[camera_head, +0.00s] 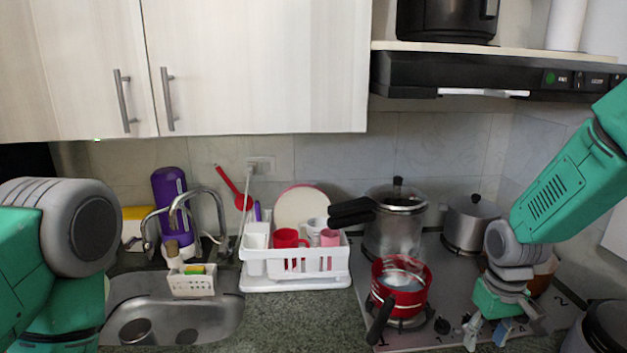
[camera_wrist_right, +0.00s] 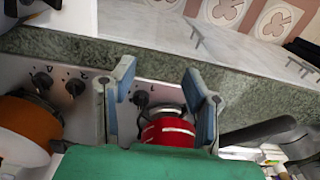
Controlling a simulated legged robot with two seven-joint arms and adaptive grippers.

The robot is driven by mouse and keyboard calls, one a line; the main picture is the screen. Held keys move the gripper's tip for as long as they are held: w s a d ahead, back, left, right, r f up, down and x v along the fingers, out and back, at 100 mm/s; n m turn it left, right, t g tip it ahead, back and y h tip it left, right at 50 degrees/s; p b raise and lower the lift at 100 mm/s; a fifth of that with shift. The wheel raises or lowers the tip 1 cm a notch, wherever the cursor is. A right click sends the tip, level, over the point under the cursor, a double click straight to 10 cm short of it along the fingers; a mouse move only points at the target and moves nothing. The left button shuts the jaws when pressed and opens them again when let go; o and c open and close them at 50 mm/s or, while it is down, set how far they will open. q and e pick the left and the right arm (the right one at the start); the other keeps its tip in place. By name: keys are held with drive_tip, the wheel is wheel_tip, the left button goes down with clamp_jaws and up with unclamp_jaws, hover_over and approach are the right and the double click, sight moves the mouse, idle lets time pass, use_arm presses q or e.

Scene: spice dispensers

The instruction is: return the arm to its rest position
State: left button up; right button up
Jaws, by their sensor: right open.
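My right arm comes in from the right in the head view, bent at a grey joint. My right gripper (camera_head: 487,338) hangs over the front right of the stove, fingers downward. In the right wrist view my right gripper (camera_wrist_right: 158,72) has its two blue-grey fingers spread, with nothing between the tips. A red pot (camera_wrist_right: 168,132) shows behind and below the fingers there, apart from them. In the head view the red pot (camera_head: 402,297) stands on a burner left of the gripper. My left arm shows at the left edge; its gripper is out of frame.
A pressure cooker (camera_head: 395,232) and a lidded pot (camera_head: 470,222) stand at the stove's back. An orange-brown pot (camera_wrist_right: 22,132) is near the right gripper. A white dish rack (camera_head: 293,283) and a sink (camera_head: 215,320) lie left. The range hood (camera_head: 470,75) hangs above.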

use_arm(q)
wheel_tip(320, 180, down, 16)
drive_tip(key=b, duration=1.6)
drive_tip(key=shift+s+f, duration=0.15)
drive_tip(key=shift+s, duration=0.15)
use_arm(e)
drive_tip(key=s+a+f, duration=0.2)
drive_tip(key=s+f, duration=1.3)
drive_tip(key=f, duration=0.2)
drive_tip(key=s+a+f, duration=0.2)
drive_tip(key=s+f, duration=1.3)
drive_tip(key=f, duration=0.2)
drive_tip(key=shift+s+f+t, duration=0.15)
drive_tip(key=shift+s+t, duration=0.1)
drive_tip(key=shift+t, duration=0.05)
